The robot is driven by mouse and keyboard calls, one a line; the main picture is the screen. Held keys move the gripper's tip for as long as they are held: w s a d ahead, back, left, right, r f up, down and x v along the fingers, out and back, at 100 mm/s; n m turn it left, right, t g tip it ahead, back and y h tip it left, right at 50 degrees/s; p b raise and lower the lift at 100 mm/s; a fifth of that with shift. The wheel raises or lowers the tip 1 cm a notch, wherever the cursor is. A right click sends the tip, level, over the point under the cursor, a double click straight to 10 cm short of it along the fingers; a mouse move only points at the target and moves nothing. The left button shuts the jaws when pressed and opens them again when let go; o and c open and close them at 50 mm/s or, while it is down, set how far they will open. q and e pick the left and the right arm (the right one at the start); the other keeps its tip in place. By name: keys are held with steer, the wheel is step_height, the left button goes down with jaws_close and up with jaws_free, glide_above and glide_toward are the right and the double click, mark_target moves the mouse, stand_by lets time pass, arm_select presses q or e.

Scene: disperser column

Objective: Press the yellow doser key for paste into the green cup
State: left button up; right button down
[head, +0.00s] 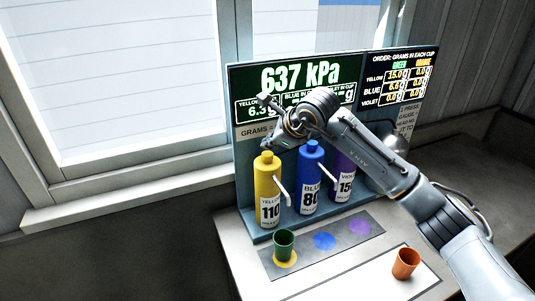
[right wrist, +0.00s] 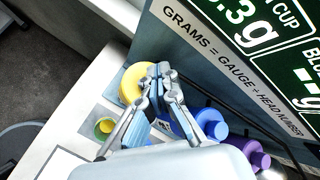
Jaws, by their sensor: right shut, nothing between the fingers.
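The yellow doser (head: 268,190) stands upright at the left of the row, labelled 110. Its yellow top (right wrist: 133,82) shows in the right wrist view, partly covered by my fingers. The green cup (head: 284,246) stands upright on a yellow spot in front of that doser; it also shows in the right wrist view (right wrist: 104,127). My right gripper (head: 276,144) is shut and empty, with its fingertips (right wrist: 160,70) over or close beside the yellow top. I cannot tell whether they touch it. My left gripper is out of view.
The blue doser (head: 309,180) and violet doser (head: 344,165) stand right of the yellow one. An orange cup (head: 406,264) stands at the front right. The panel (head: 300,78) behind reads 637 kPa, with about 6.3 g below. An order board (head: 400,75) is beside it.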

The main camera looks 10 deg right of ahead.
mark_target(270, 155)
steer(key=shift+f, duration=0.1)
stand_by(0.7)
steer(key=shift+f+b, duration=0.3)
steer(key=shift+b, duration=0.3)
steer(key=shift+s+f+b, duration=0.1)
steer(key=shift+f+b, duration=0.6)
steer(key=shift+f, duration=0.05)
stand_by(0.5)
steer(key=shift+r, duration=0.2)
steer(key=shift+r+p, duration=0.45)
steer(key=shift+r, duration=0.45)
steer(key=shift+r+p, duration=1.15)
steer(key=shift+r, duration=1.4)
steer(key=shift+f, duration=0.1)
